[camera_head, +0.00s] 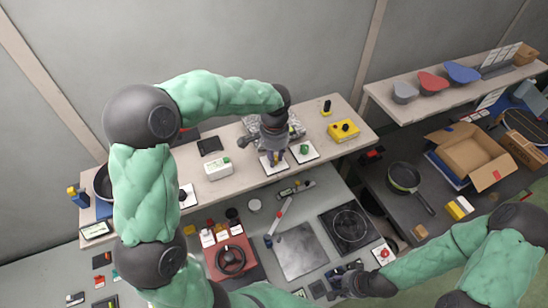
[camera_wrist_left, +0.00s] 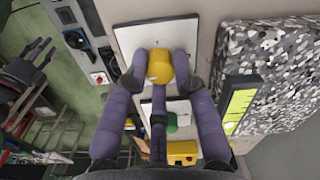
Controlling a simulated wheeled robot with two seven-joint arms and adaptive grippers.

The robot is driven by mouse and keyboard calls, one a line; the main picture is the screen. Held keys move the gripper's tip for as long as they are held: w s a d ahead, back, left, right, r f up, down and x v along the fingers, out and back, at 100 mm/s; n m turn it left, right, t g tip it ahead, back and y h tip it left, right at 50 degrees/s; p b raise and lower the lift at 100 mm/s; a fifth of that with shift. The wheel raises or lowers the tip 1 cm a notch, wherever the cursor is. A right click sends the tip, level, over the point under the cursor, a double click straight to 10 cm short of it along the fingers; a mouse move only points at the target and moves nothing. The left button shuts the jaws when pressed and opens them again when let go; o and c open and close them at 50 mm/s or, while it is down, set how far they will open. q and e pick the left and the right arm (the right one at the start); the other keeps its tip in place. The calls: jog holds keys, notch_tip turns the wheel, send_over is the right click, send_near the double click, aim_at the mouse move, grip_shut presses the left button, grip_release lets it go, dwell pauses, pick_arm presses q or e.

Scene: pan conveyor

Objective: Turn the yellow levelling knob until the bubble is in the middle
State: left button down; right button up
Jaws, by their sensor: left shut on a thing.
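The yellow knob (camera_wrist_left: 158,68) stands on a white plate (camera_wrist_left: 135,37) in the left wrist view. My left gripper (camera_wrist_left: 160,72) is shut on it, one purple finger on each side. In the head view my left gripper (camera_head: 275,156) points down over the white plate on the back bench and mostly hides the knob. A yellow-green level vial (camera_wrist_left: 238,104) in a dark frame lies to the right in the wrist view. I cannot make out its bubble. My right gripper (camera_head: 345,281) is low in the head view, away from the knob, its jaws unclear.
A green knob (camera_head: 304,149) on another white plate sits close to my left gripper. A speckled block (camera_wrist_left: 280,70) stands beside the vial. A white box (camera_head: 218,170) and a yellow box (camera_head: 343,131) are on the same bench.

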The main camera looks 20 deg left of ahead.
pick_arm(q)
jog(key=shift+n, duration=0.4)
jog(key=c, duration=1)
grip_release()
notch_tip(320, 180, up, 12)
